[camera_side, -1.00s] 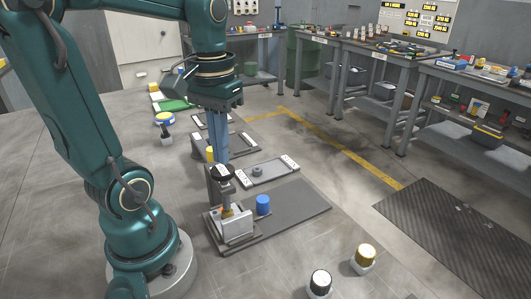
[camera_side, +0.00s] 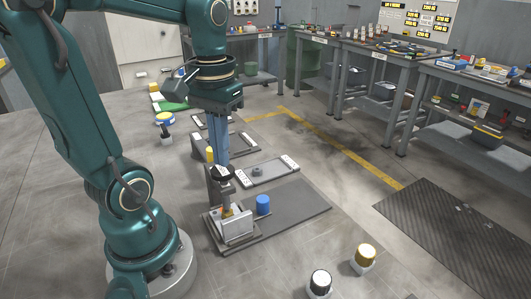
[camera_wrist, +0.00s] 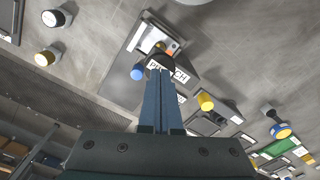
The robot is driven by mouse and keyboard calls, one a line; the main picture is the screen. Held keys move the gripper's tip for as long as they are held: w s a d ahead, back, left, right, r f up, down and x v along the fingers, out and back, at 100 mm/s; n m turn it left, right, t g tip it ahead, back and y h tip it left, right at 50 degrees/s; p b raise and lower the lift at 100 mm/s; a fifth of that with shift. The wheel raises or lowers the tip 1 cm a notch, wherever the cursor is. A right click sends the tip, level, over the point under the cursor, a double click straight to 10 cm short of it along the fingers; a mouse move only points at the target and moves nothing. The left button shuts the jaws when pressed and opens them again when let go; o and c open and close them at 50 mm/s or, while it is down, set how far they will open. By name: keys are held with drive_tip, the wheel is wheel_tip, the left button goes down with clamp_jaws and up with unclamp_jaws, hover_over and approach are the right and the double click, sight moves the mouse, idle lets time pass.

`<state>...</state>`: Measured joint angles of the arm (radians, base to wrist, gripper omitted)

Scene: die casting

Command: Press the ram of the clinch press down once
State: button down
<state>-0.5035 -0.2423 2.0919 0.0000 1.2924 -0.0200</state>
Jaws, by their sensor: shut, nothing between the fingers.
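The clinch press (camera_side: 236,228) stands on a dark grey plate in the side view, with a metal base block. Its ram has a round black cap (camera_side: 222,174) with a white label; below it a grey shaft reaches down toward the base. My gripper (camera_side: 219,164) points straight down with its long blue fingers shut and empty, the tips at the cap, seemingly touching it. In the wrist view the shut fingers (camera_wrist: 160,72) overlap the cap's labelled edge (camera_wrist: 177,72), and the press body is partly hidden behind them.
A blue cylinder (camera_side: 263,205) stands close to the right of the press. A yellow-topped post (camera_side: 210,154) is just behind it. Grey trays (camera_side: 268,171) lie farther back. Black-topped (camera_side: 320,282) and gold-topped (camera_side: 365,256) cylinders stand in front. The plate's right part is clear.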

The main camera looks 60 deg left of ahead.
drive_tip(key=shift+f, duration=1.2)
drive_tip(key=shift+r, duration=4.05)
drive_tip(key=shift+d+r, duration=0.1)
drive_tip(key=shift+d, duration=0.2)
drive_tip(key=d+f+m+t, duration=0.5)
drive_tip(key=d+m, duration=0.1)
drive_tip(key=d, duration=0.1)
drive_tip(key=shift+d+f+t, duration=0.3)
drive_tip(key=shift+d+f, duration=0.05)
drive_tip(key=shift+f, duration=0.05)
